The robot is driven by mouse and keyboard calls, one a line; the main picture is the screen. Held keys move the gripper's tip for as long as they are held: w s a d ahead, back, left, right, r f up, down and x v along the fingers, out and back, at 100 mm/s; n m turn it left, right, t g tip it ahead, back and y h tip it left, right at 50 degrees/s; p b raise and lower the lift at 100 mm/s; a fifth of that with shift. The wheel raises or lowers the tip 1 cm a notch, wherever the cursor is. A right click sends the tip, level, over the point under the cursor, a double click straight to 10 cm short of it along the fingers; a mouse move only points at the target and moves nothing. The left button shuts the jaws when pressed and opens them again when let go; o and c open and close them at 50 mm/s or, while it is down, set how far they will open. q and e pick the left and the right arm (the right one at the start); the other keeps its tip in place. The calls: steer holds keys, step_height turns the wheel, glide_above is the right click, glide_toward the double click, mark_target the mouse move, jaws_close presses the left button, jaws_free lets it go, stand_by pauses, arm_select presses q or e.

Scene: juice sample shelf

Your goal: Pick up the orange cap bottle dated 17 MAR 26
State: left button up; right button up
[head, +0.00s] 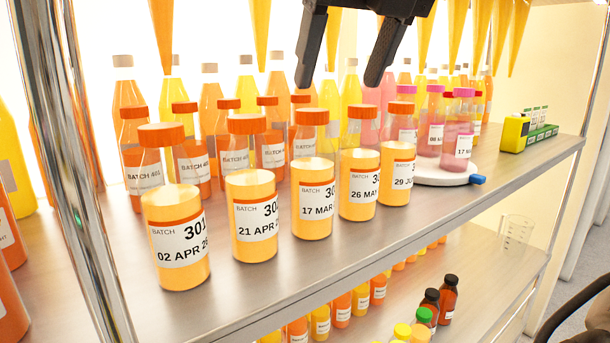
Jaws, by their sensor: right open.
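The orange-capped bottle labelled 17 MAR (313,205) stands upright in the middle of the front row on the upper shelf, filled with orange juice. Its label's year is cut off by the bottle's curve. To its left stand like bottles dated 21 APR (255,220) and 02 APR 26 (176,238). To its right stand bottles dated 26 MAY (358,187) and 29 JU, last letter unclear (396,175). My right gripper (338,80) is open and empty. In the picture its fingers hang above the 17 MAR and 26 MAY caps, apart from them. My left gripper is out of view.
Several batch 401 bottles (194,162) and tall juice bottles crowd close behind. A white turntable (440,177) with pink bottles stands right. Orange cones (262,30) hang above. A metal post (82,170) rises at left. The shelf front (420,232) is bare.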

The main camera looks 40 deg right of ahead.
mark_target(315, 152)
steer(key=x, duration=0.6)
steer(key=shift+w+f, duration=0.15)
steer(key=shift+f, duration=0.15)
steer(key=shift+s+a+p+x, duration=0.1)
steer(key=shift+p+x, duration=0.2)
steer(key=shift+x, duration=1.05)
steer(key=shift+s+a+p+x, duration=0.1)
steer(key=shift+p+x, duration=0.15)
steer(key=shift+x, duration=1.15)
steer(key=shift+f, duration=0.1)
steer(key=c, duration=0.8)
steer(key=shift+c, duration=0.6)
